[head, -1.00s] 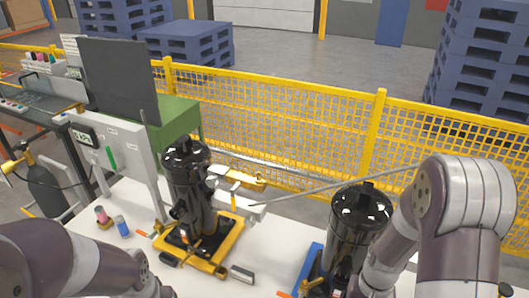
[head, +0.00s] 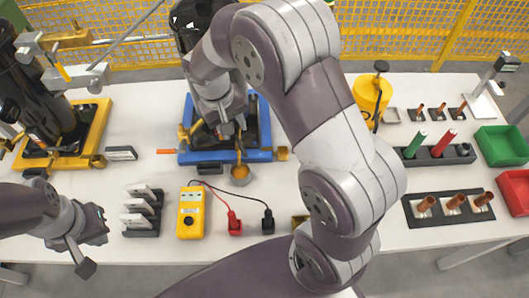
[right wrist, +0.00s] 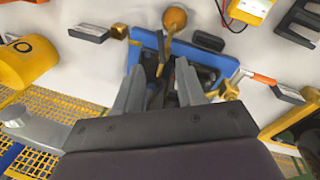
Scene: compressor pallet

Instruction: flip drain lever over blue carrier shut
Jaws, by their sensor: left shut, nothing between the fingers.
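The blue carrier (head: 268,153) lies on the white table and holds a black compressor (head: 190,12), mostly hidden behind my right arm. My right gripper (head: 232,130) is over the carrier's front side. In the right wrist view its two fingers (right wrist: 160,85) are apart, with a thin dark lever-like part (right wrist: 161,55) between them; contact is unclear. I cannot tell the lever's exact position. My left gripper (head: 92,232) is shut and empty, low at the left.
A yellow carrier (head: 92,125) with a black compressor stands at left. A yellow multimeter (head: 192,212) with red and black leads and a slotted holder (head: 143,212) sit in front. Green (head: 502,146) and red (head: 516,188) bins are at right.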

